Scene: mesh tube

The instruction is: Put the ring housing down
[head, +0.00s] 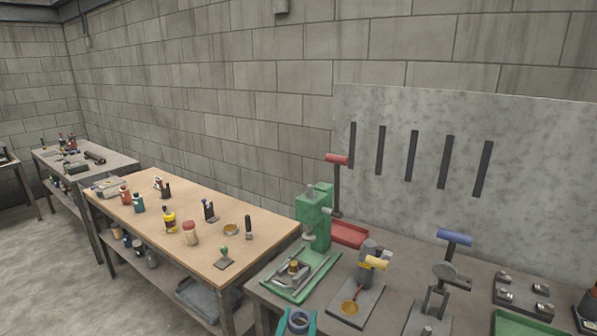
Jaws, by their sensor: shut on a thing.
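The ring housing (299,328) is a dark blue-grey ring at the bottom edge of the head view. My gripper (297,318) has teal fingers, one on each side of the ring, and is shut on it. The ring's opening faces up toward the camera. It shows in front of the near edge of the grey workbench (262,291); I cannot tell its height. The lower part of the gripper is cut off by the frame.
A green press (315,218) stands on the bench behind a green tray (300,288) holding a fixture. To the right are a grey plate (372,300) with an amber ring and a blue-handled press (454,238). A wooden table (170,222) with bottles stands left, with bare patches.

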